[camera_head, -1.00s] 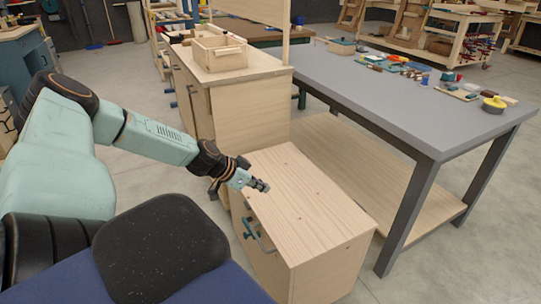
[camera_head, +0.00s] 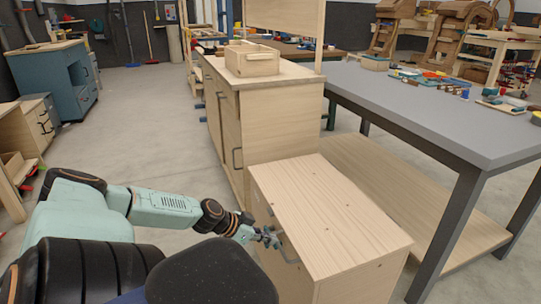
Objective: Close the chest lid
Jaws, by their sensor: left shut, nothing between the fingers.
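The chest (camera_head: 335,213) is a pale wooden box with a flat top, standing on the floor right of centre. Its top lies level on the body, and I see no open gap. A dark bar handle (camera_head: 289,254) shows on its left-facing front, partly covered by my gripper. My left gripper (camera_head: 272,238) is shut and empty. It is at the front face of the chest, close by the handle and below the top's edge. I cannot tell whether it touches. My right gripper is out of view.
A taller wooden cabinet (camera_head: 280,124) stands just behind the chest, with an open wooden box (camera_head: 252,60) on it. A grey-topped workbench (camera_head: 430,110) with a lower shelf is to the right.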

